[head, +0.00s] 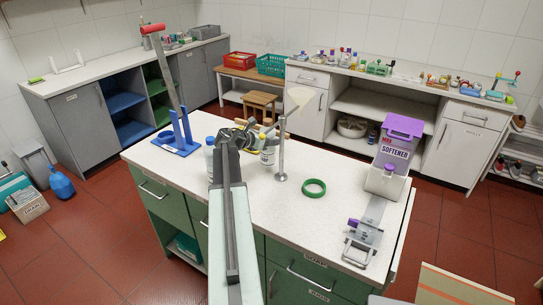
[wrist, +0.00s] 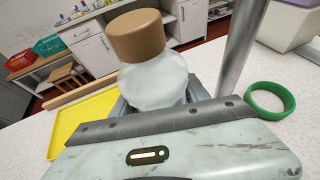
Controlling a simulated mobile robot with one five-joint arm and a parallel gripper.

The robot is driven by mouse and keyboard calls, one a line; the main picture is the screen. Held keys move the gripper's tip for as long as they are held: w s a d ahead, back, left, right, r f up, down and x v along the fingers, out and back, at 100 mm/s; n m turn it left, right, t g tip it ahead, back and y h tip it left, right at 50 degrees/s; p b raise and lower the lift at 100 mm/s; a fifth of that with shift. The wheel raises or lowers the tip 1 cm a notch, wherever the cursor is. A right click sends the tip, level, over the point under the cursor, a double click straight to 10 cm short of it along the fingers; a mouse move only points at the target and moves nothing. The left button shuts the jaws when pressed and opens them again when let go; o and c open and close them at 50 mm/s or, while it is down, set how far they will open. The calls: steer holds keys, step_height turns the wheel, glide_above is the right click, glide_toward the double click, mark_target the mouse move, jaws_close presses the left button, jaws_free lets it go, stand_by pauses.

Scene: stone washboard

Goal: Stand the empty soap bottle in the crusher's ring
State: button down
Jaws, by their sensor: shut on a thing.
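My gripper (head: 243,134) is over the far middle of the white-topped island, beyond my arm. In the wrist view it is shut on a pale translucent bottle (wrist: 157,78) with a brown cap (wrist: 140,35). The bottle appears upright; its lower part is hidden by the gripper body. A blue press-like crusher (head: 177,142) stands at the island's left end, its long grey lever raised with a red handle (head: 152,29). A loose green ring (head: 314,188) lies to the right, also in the wrist view (wrist: 270,101).
A metal post (head: 281,160) stands just right of my gripper; it looms close in the wrist view (wrist: 240,48). A white bottle (head: 210,149) and a yellow tray (wrist: 83,118) are nearby. A softener dispenser (head: 397,155) stands at the right end. The island's front middle is clear.

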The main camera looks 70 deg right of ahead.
step_height(320, 180, down, 4)
steer(key=b, duration=0.4)
steer(key=shift+r, duration=0.3)
steer(key=shift+f, duration=0.2)
steer(key=c, duration=0.6)
jaws_free()
steer(key=shift+o, duration=0.2)
